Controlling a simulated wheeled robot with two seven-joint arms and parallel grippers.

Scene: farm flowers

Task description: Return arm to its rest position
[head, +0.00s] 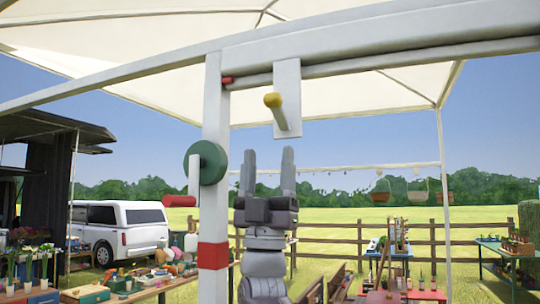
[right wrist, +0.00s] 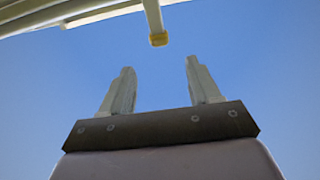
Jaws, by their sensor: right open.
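My right gripper (head: 268,172) points upward in the middle of the head view, with its two grey fingers apart and nothing between them. In the right wrist view the open fingers (right wrist: 160,88) stand against blue sky. Above the gripper, a white plate on the canopy beam carries a peg with a yellow tip (head: 272,100). The yellow tip (right wrist: 158,40) also shows in the right wrist view, beyond the fingertips and apart from them. My left gripper is not in view.
A white post with a red band (head: 213,256) stands just left of my right gripper. A green wheel (head: 206,163) with a red-handled crank (head: 179,201) is on it. A white beam (head: 380,38) crosses overhead. Tables with plants and goods stand behind.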

